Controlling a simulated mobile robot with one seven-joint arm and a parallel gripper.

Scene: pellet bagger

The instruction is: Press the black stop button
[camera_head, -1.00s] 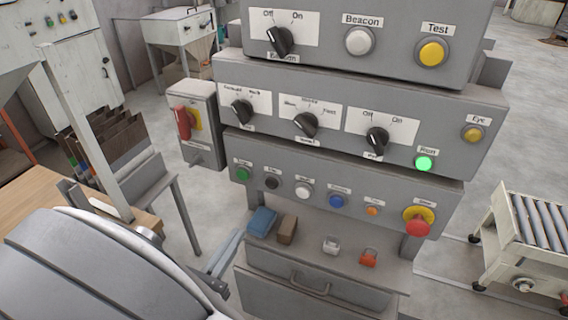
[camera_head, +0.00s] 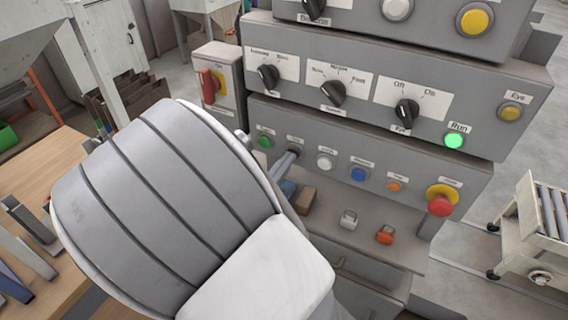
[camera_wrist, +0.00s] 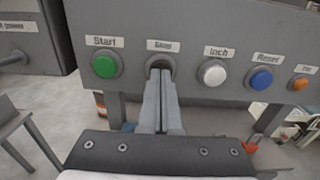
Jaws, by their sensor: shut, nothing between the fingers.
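The black stop button (camera_wrist: 160,61) sits under the "Stop" label, between the green start button (camera_wrist: 106,66) and the white inch button (camera_wrist: 212,73). My gripper (camera_wrist: 160,74) is shut and empty, with its fingertips at the stop button, covering most of its face. In the head view my gripper (camera_head: 291,155) reaches the stop button (camera_head: 294,150) from the lower left. The fingertips look to be at or against the button. I cannot tell how far it is pushed in.
The blue reset button (camera_head: 358,174), an orange button (camera_head: 394,186) and a red mushroom button (camera_head: 440,205) lie to the right on the same panel. The run lamp (camera_head: 454,141) glows green. A shelf below holds a brown block (camera_head: 304,199) and small items.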

